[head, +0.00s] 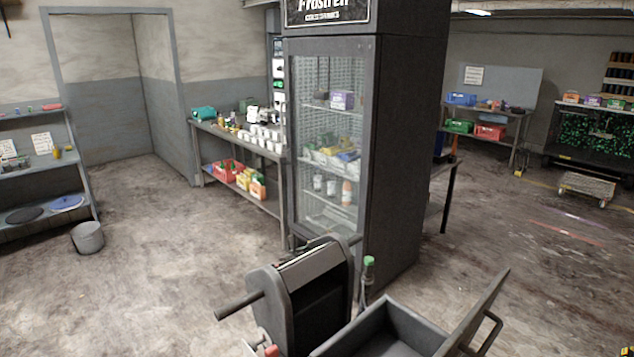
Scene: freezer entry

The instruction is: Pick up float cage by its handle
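I cannot make out a float cage with a handle for certain. A dark wire-fronted unit (600,138) with many small green things behind its mesh stands at the far right, against the back wall. No handle shows on it at this distance. Neither of my grippers can be made out in the head view.
A tall Frostreh-type glass-door fridge (330,130) stands in the middle. Left of it is a laden steel table (238,139). A grey bucket (88,237) stands by the left shelf. A low cart (587,187) stands at the right. Floor is open left and right of the fridge.

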